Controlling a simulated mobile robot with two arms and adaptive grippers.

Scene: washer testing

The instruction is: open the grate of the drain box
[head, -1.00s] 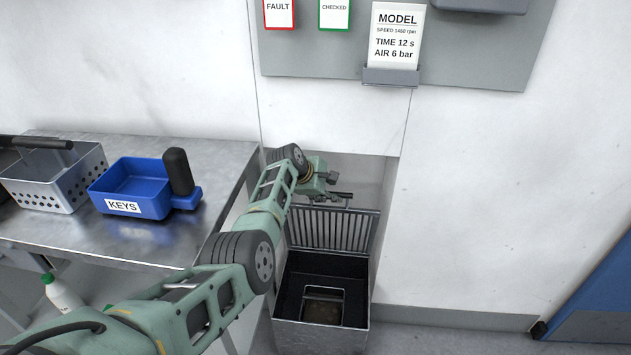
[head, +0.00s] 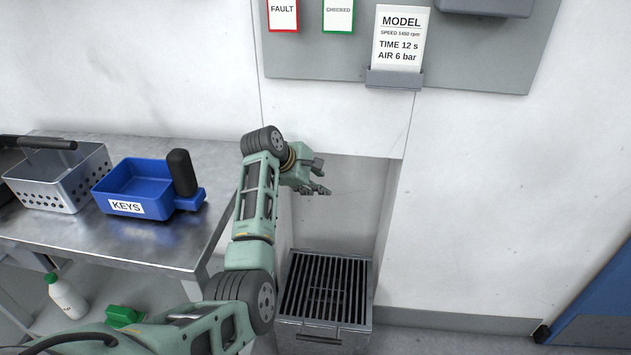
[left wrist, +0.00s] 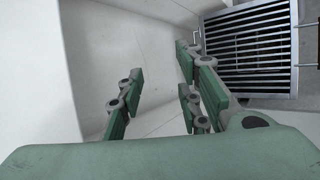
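The drain box (head: 328,343) stands on the floor in the recess below the wall panel. Its slatted grate (head: 330,287) lies flat over the top, so the box is shut and its inside shows only as dark gaps. A bar handle (head: 318,337) shows at its front edge. My left gripper (head: 322,180) is above and behind the box, clear of the grate, near the recess wall. In the left wrist view its fingers (left wrist: 158,95) are spread apart with nothing between them, and the grate (left wrist: 250,48) shows beyond them at upper right. My right gripper is out of view.
A metal table (head: 165,243) on the left holds a blue KEYS bin (head: 133,188) and a perforated metal basket (head: 62,180). A white bottle (head: 67,298) stands below it. Recess walls close in the box at the back and right.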

